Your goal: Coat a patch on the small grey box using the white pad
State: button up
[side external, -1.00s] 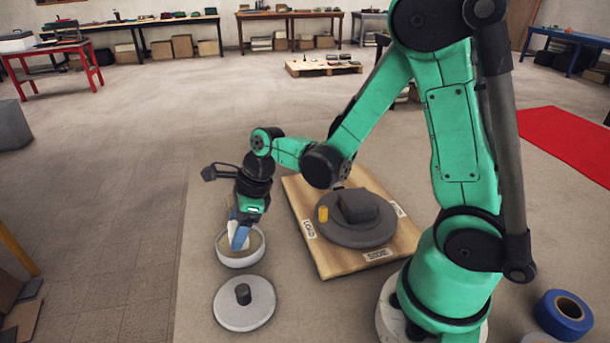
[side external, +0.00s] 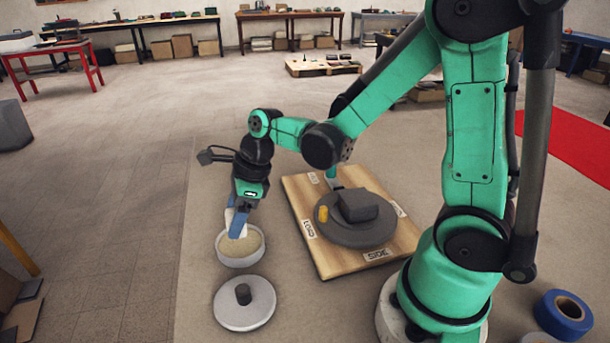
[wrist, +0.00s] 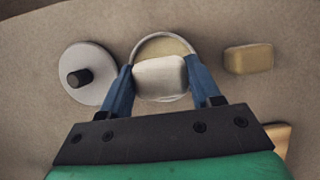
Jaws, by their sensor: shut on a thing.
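My gripper (wrist: 159,82) has blue fingers and is shut on the white pad (wrist: 160,76). In the side external view my gripper (side external: 237,225) holds the pad over the round white dish (side external: 240,262), which has tan contents. I cannot tell whether the pad touches the contents. The small grey box (side external: 358,205) sits on a dark grey round turntable (side external: 345,236) on a wooden board, to the right of my gripper. A small yellow piece (side external: 323,214) is at the turntable's left edge.
A round white lid with a dark knob (side external: 244,303) lies in front of the dish; a tan block (wrist: 249,59) lies beside the dish in the wrist view. The wooden board (side external: 330,268) has labels. A blue tape roll (side external: 563,314) is at the lower right.

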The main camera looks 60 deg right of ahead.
jog(key=shift+r, duration=2.05)
